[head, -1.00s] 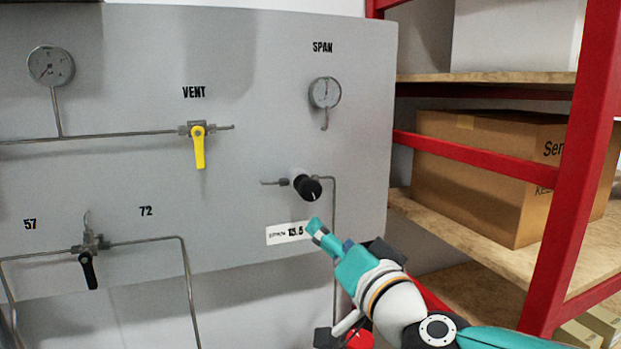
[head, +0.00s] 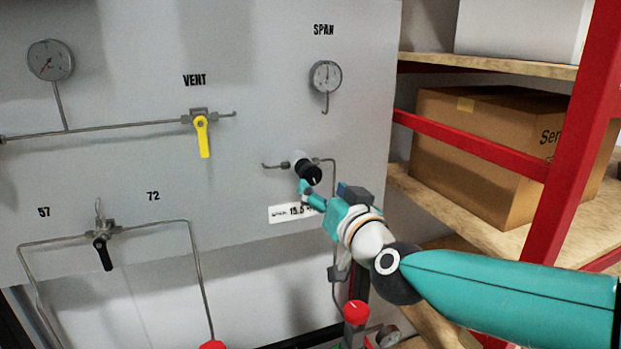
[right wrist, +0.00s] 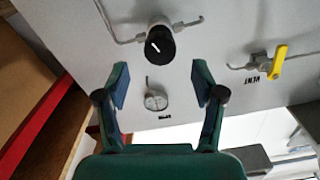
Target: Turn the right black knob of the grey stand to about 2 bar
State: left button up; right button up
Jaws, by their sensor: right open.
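The black knob (head: 311,174) with a white line on its face sits on the right part of the grey panel (head: 250,230), under the SPAN gauge (head: 326,76). The gauge needle points roughly up; its numbers are too small to read. My right gripper (head: 304,190) is just below the knob in the head view, very close to it. In the right wrist view the gripper (right wrist: 161,82) is open and empty. The knob (right wrist: 159,43) shows beyond and between its fingertips, with the white line slanted. My left gripper is out of view.
A yellow VENT handle (head: 204,138) and a black lever (head: 104,252) are to the left. Thin pipes run beside the knob. A red shelf frame (head: 560,160) with a cardboard box (head: 480,150) stands at right. A red knob (head: 356,312) is below my arm.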

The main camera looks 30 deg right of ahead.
aim_at(313, 178)
jog(key=x, duration=0.7)
jog(key=shift+w+p, duration=0.25)
jog(key=shift+p, duration=0.05)
jog(key=shift+c, duration=0.3)
jog(key=c, duration=1)
jog(key=shift+d+r+n+p, duration=0.1)
jog(key=shift+n+p, duration=0.35)
jog(key=shift+n, duration=0.15)
jog(key=shift+c, duration=0.5)
jog(key=o, duration=1.2)
jog(key=shift+c, duration=0.2)
jog(key=shift+s, duration=0.1)
